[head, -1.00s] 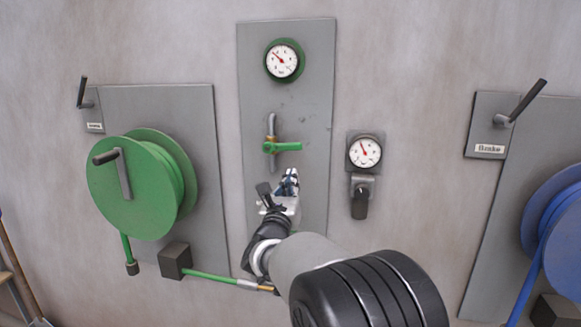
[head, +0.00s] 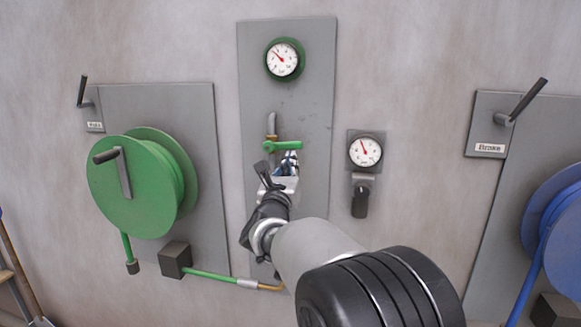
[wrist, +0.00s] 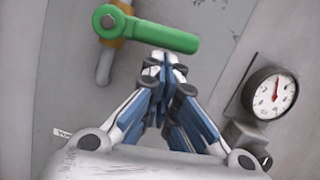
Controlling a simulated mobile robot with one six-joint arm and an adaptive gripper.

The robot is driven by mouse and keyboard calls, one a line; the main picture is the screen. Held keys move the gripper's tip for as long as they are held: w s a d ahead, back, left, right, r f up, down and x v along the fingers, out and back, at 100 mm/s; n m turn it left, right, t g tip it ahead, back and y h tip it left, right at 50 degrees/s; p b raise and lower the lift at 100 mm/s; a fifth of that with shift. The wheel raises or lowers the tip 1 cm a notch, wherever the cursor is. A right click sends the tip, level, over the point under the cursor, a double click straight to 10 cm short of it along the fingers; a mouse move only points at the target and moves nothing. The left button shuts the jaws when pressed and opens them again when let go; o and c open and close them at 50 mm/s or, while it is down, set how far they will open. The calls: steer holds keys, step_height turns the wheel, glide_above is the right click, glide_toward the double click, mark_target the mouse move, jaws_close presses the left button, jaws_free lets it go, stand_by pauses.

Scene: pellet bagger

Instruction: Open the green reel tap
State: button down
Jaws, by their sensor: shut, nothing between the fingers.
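The green tap handle (head: 283,146) lies crosswise on a vertical pipe (head: 272,124) in the middle of the grey panel. It points right from its pivot. In the wrist view the green handle (wrist: 150,30) shows at the top, its pivot at the left end on the brass-coloured pipe (wrist: 106,62). My gripper (head: 290,157) is just below the handle's free end, fingers pointing up toward it. In the wrist view my gripper (wrist: 163,62) is shut and empty, its tips just under the handle. I cannot tell whether they touch it.
A green hose reel (head: 140,185) is at left, a blue reel (head: 555,230) at right. A green-rimmed gauge (head: 284,60) sits above the tap. Another gauge (head: 365,151) with a black-handled valve (head: 360,200) stands to the right.

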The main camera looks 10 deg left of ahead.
mark_target(294, 143)
steer(key=shift+d+r+n+b, duration=0.25)
steer(key=shift+r+n+b, duration=0.15)
steer(key=shift+n, duration=0.3)
steer(key=r+n, duration=0.1)
steer(key=n, duration=0.1)
steer(key=r+n+y+b, duration=0.1)
steer(key=n, duration=0.1)
steer(key=shift+d, duration=0.3)
step_height(294, 143, up, 3)
steer(key=n, duration=0.2)
steer(key=n+g+y+p, duration=0.1)
steer(key=n, duration=0.1)
steer(key=shift+a+f+y, duration=0.1)
steer(key=shift+y, duration=0.2)
steer(key=a+r+n+p, duration=0.1)
steer(key=n+p, duration=0.1)
steer(key=p, duration=0.1)
steer(key=a+r+n+g+p, duration=0.1)
steer(key=n+p, duration=0.2)
steer(key=r+n+g+p, duration=0.1)
steer(key=r+n+p, duration=0.1)
steer(key=n+p, duration=0.1)
steer(key=shift+a+y, duration=0.4)
steer(key=shift+a, duration=0.15)
